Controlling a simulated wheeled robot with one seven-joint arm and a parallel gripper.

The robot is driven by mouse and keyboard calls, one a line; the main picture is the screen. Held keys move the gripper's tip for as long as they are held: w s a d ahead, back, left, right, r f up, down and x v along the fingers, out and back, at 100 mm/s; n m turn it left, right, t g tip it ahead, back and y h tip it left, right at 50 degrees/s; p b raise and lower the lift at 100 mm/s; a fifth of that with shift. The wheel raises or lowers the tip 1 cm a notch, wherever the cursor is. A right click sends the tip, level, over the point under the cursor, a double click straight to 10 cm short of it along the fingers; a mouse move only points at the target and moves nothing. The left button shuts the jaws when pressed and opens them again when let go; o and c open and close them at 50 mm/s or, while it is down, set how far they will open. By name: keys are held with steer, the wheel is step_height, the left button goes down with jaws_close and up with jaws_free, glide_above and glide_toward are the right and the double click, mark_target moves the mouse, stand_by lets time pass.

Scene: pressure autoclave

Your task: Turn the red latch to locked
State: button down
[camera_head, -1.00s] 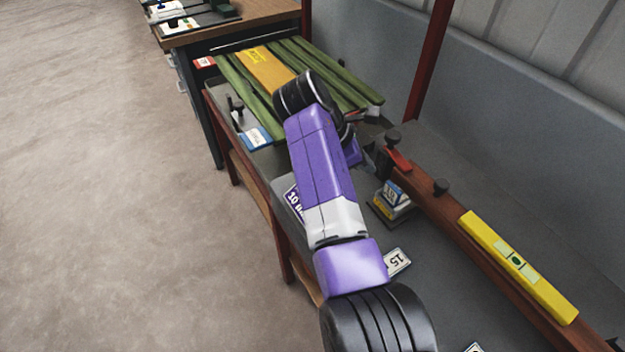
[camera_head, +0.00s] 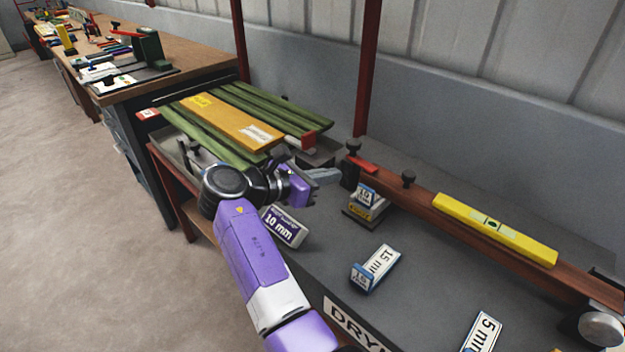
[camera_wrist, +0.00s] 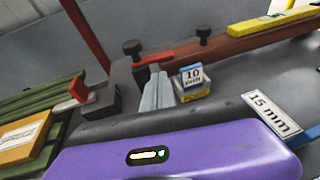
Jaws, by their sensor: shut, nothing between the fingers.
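I cannot tell for sure which is the red latch. My gripper (camera_head: 328,176) is shut and empty; its grey fingers (camera_wrist: 156,88) point toward the beam's end, between the two red pieces. Contact is not clear.
A yellow level (camera_head: 495,228) lies along the beam. Labelled blocks, including a 10 mm (camera_head: 284,226) and a 15 mm (camera_head: 375,268), stand on the grey bench top (camera_head: 430,285). Green slats and an orange board (camera_head: 232,122) lie at left. A wooden workbench (camera_head: 190,55) stands beyond.

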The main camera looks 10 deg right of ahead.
mark_target(361, 165)
steer(key=shift+r+b+x, duration=0.1)
steer(key=shift+r+x, duration=0.1)
steer(key=shift+x, duration=0.95)
steer(key=shift+r+b+x, duration=0.1)
steer(key=shift+r+x, duration=0.05)
steer(key=shift+x, duration=1)
steer(key=shift+r+b+x, duration=0.1)
steer(key=shift+r+x, duration=0.1)
steer(key=shift+x, duration=0.95)
steer(key=shift+d, duration=0.2)
steer(key=shift+w+d+r+p, duration=0.1)
steer(key=shift+d+r+p, duration=0.2)
steer(key=shift+p, duration=0.7)
steer(key=shift+d+r+n+t+p, duration=0.1)
steer(key=shift+d+n+t+p, duration=0.2)
steer(key=shift+p, duration=0.95)
steer(key=n+t+y+p, duration=0.1)
steer(key=p, duration=0.3)
steer(key=shift+d, duration=0.3)
steer(key=shift+p, duration=0.55)
steer(key=shift+d+n+t+p, duration=0.1)
steer(key=shift+n+t+p, duration=0.2)
